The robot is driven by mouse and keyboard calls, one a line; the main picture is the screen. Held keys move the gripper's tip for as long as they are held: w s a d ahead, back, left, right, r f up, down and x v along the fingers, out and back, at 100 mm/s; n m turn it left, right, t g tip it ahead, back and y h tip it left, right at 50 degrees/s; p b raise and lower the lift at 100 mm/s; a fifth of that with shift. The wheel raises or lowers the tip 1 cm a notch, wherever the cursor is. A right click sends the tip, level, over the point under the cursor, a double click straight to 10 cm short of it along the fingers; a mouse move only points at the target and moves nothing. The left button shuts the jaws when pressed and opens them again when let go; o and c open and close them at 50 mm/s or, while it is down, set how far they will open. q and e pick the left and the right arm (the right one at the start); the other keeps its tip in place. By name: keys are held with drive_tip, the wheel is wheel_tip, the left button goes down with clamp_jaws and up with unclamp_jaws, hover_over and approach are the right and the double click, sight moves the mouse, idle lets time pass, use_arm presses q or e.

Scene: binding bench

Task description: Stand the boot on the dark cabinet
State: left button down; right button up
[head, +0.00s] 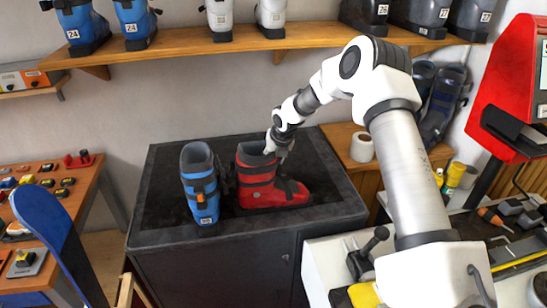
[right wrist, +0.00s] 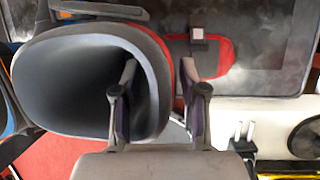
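The red boot (head: 262,184) stands upright on the dark cabinet (head: 160,222), its toe pointing right. My right gripper (head: 277,147) is at the top of its cuff, on the right side. In the right wrist view the boot's grey liner rim (right wrist: 88,38) shows large. There my right gripper (right wrist: 158,75) has one finger inside the opening and one outside, with the cuff wall between them; it looks closed on it. The contact itself is partly hidden. A blue boot (head: 200,188) stands on the cabinet to the left of the red one. My left gripper is not in view.
A wall shelf (head: 190,48) with several boots runs above the cabinet. A tool bench (head: 85,195) and a blue ski (head: 45,235) are at left. A paper roll (head: 362,147) stands on a wooden surface at right. The cabinet's front strip is free.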

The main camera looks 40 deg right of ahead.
drive_tip(key=shift+r, duration=0.1)
drive_tip(key=shift+s+r, duration=0.15)
drive_tip(key=shift+r, duration=0.2)
drive_tip(key=d+b+v, duration=0.1)
drive_tip(key=b+v, duration=0.2)
drive_tip(key=v, duration=0.8)
drive_tip(key=shift+a, duration=0.5)
